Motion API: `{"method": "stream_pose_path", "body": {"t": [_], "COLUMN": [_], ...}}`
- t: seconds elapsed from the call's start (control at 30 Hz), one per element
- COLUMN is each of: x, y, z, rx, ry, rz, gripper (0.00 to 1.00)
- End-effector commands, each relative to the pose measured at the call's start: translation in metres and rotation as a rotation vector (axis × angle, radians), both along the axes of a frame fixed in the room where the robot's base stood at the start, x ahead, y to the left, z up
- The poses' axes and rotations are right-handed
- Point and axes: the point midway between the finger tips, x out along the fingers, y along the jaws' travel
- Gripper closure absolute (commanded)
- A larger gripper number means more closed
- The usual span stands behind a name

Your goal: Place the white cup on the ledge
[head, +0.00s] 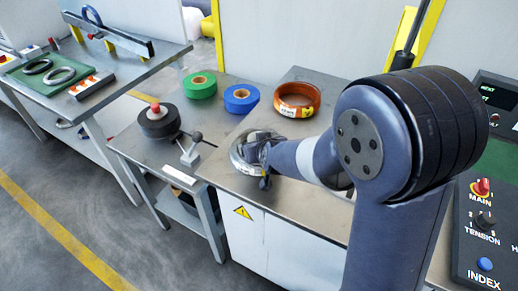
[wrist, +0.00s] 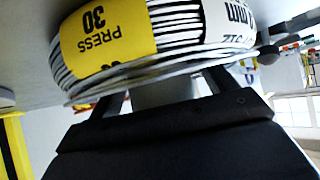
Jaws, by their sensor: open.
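I see no white cup and nothing clearly a ledge in either view. My gripper (head: 262,166) is at a silvery-white wound coil (head: 241,163) on the steel table in the head view. In the wrist view the coil (wrist: 135,62) fills the top, with a yellow "PRESS 30" label and a white printed label. There my gripper (wrist: 165,92) has its two fingers spread apart, reaching toward the coil. Their tips are hidden by the coil, so I cannot tell whether they touch it.
Green tape (head: 200,85), blue tape (head: 241,98) and an orange coil (head: 297,99) stand at the back. A black spool (head: 158,121) and a small clamp (head: 190,148) are left. A control panel (head: 485,215) is right. Another bench (head: 110,66) stands far left.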

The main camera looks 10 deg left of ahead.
Motion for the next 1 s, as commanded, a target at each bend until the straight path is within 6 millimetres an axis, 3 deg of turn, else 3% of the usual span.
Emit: {"method": "stream_pose_path", "body": {"t": [0.07, 0.67, 0.87, 1.0], "x": [0.0, 0.0, 0.0, 0.0], "y": [0.0, 0.0, 0.0, 0.0], "z": [0.0, 0.0, 0.001, 0.012], "rx": [0.0, 0.0, 0.0, 0.002], "ry": [0.0, 0.0, -0.001, -0.001], "rz": [0.0, 0.0, 0.0, -0.001], "gripper": [0.21, 0.7, 0.71, 0.71]}}
